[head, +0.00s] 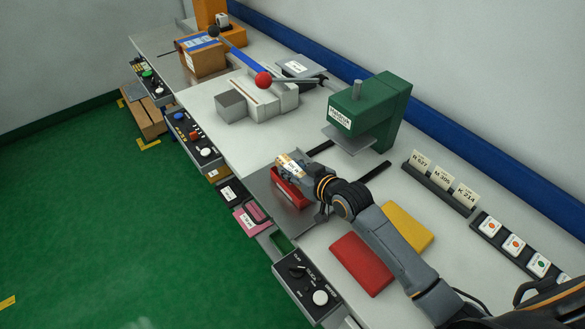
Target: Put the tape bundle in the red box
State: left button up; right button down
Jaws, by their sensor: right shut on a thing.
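A small red box (290,194) sits on a grey metal plate on the bench, near the middle of the head view. My right gripper (288,170) is directly over it and covers part of it. I cannot tell whether the gripper touches the box. My left gripper is not in view.
A green press (372,112) stands behind the gripper. A flat red piece (361,264) and a yellow one (407,228) lie beside my right arm. A card rack (440,189) is at the right. A control box (309,286) sits at the front edge.

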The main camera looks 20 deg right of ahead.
jog(key=shift+f, duration=0.1)
dwell(0.6)
jog(key=c, duration=0.9)
grip_release()
jog(key=v, duration=1.2)
